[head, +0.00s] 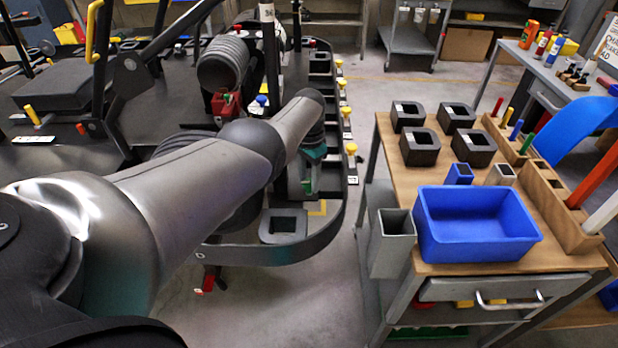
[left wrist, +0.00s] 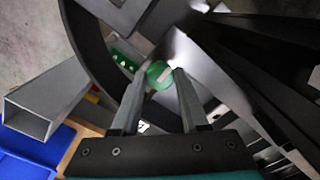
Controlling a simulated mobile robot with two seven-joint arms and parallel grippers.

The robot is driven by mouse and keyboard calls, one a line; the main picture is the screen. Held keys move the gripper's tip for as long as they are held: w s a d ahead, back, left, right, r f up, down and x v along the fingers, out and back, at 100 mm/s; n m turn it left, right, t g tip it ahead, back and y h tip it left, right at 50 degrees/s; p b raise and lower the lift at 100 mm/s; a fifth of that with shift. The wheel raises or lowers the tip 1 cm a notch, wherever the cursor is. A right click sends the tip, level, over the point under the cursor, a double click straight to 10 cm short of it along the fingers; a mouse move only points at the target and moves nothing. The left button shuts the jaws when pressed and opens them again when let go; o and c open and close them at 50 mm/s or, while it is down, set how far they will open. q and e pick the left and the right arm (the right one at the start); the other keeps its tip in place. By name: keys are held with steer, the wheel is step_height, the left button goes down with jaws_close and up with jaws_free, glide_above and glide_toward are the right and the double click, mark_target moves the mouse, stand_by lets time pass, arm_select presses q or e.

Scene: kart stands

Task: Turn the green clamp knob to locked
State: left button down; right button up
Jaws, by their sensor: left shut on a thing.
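The green clamp knob (left wrist: 160,76) is round with a pale stripe across its top, and sits between the fingertips of my left gripper (left wrist: 161,82) in the left wrist view. The two grey fingers are closed against its sides. In the head view my left gripper (head: 309,172) points down at the kart's right edge, inside the black bumper (head: 338,215). The knob is mostly hidden by the gripper and arm there. I cannot tell from the stripe which setting the knob is at. My right gripper is not in view.
Several yellow knobs (head: 351,149) line the kart's side. A wooden-topped cart (head: 398,170) with a blue bin (head: 475,228) and a grey square tube (head: 392,243) stands to the right. Black kart frame bars (left wrist: 255,60) lie close to the gripper's right. Bare floor separates kart and cart.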

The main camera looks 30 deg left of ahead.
mark_target(309, 182)
arm_select(q)
steer(key=shift+c, duration=2.1)
jaws_free()
steer(key=shift+r+p, duration=0.5)
steer(key=shift+r, duration=0.05)
step_height(309, 182, up, 6)
steer(key=p, duration=0.4)
steer(key=shift+r, duration=0.1)
step_height(309, 182, up, 8)
steer(key=p, duration=0.2)
steer(key=shift+p, duration=0.4)
